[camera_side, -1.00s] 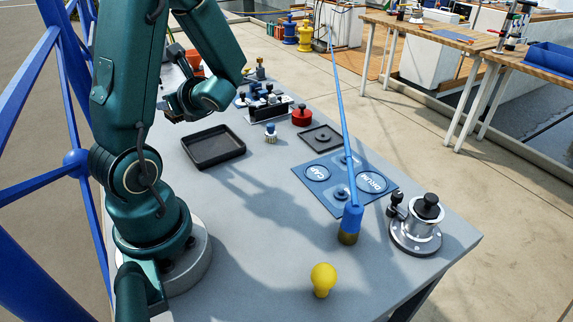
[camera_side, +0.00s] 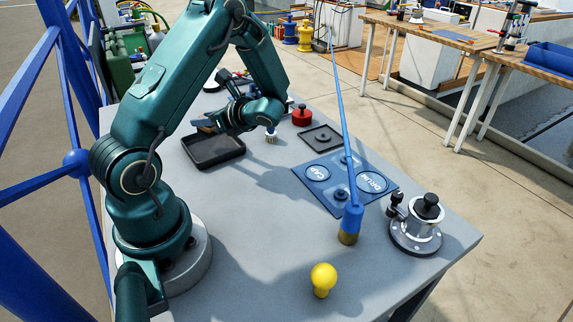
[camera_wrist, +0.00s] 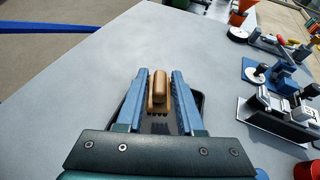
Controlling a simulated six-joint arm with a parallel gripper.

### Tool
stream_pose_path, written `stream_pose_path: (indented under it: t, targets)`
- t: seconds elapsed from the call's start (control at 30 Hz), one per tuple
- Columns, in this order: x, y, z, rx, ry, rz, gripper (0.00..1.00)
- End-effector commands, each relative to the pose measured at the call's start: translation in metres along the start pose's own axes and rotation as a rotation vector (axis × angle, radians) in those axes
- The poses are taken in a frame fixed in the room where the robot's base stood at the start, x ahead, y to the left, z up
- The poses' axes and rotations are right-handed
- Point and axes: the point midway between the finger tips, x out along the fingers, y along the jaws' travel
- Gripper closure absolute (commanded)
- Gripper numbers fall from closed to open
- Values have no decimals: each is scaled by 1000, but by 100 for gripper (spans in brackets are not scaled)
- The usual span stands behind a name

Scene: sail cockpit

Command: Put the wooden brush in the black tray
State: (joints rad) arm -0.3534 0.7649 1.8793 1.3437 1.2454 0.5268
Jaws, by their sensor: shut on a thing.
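My gripper (camera_wrist: 158,85) is shut on the wooden brush (camera_wrist: 158,88), whose tan handle shows between the two blue-grey fingers in the wrist view. In the side view my gripper (camera_side: 213,122) holds the brush (camera_side: 206,127) above the far left part of the black tray (camera_side: 214,152). The tray is shallow and lies flat on the grey table, partly hidden by my gripper. In the wrist view only bits of its dark rim (camera_wrist: 201,100) show behind the fingers. The brush appears held clear of the tray; the exact gap cannot be told.
A small white-bristled brush (camera_side: 271,136) stands right of the tray. A red round thing (camera_side: 302,116), a small dark square tray (camera_side: 322,138) and a blue mat (camera_side: 325,197) lie further right. A yellow knob (camera_side: 323,279) and a silver winch (camera_side: 416,232) stand near the front.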

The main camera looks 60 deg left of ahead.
Motion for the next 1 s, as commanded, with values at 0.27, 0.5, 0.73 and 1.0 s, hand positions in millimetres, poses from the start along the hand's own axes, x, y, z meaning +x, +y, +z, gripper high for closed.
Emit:
stream_pose_path:
  t: [0.27, 0.5, 0.73, 1.0]
  targets:
    - [3, -7, -17, 6, 0, 1, 100]
    - [13, -6, -41, 3, -1, 0, 100]
    - [14, -7, -42, 1, 0, -1, 100]
    - [15, -6, -45, 1, 0, -1, 41]
